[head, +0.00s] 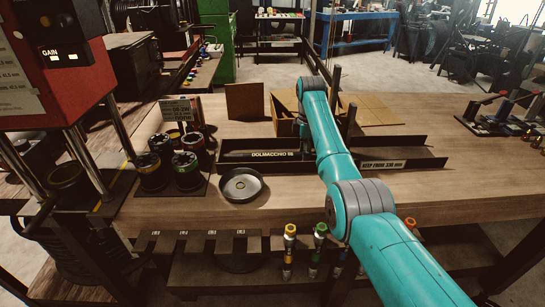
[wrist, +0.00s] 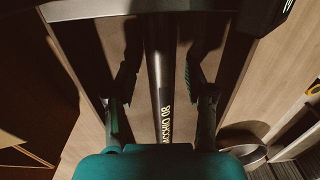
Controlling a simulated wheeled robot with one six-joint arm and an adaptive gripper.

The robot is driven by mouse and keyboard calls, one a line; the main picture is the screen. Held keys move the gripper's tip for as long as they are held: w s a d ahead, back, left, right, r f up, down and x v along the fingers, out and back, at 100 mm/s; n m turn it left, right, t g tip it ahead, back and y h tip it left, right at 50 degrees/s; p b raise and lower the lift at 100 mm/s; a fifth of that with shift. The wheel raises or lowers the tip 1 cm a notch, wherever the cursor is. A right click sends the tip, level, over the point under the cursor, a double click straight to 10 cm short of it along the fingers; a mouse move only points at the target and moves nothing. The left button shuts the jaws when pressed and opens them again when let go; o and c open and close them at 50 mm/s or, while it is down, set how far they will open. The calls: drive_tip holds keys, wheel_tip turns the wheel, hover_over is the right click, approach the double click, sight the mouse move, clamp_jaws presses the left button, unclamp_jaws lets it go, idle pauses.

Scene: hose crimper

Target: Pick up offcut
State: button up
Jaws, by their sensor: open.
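The offcut appears to be a dark hose length (wrist: 164,70) with yellow lettering. In the wrist view it runs top to bottom through the middle, inside a dark long tray (wrist: 72,50). My gripper (wrist: 163,72) is open, one dark finger on each side of the hose, with a gap on both sides. In the head view the tray (head: 232,165) lies on the wooden bench, with lettering showing along it. My gripper (head: 302,128) is low over the tray there, partly hidden by my teal arm. The hose ends are not clear.
A round metal dish (head: 241,185) stands in front of the tray. Several dark cylinders (head: 186,170) with coloured tops stand to the left, before a small sign. A cardboard box (head: 284,103) is behind.

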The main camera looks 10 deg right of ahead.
clamp_jaws()
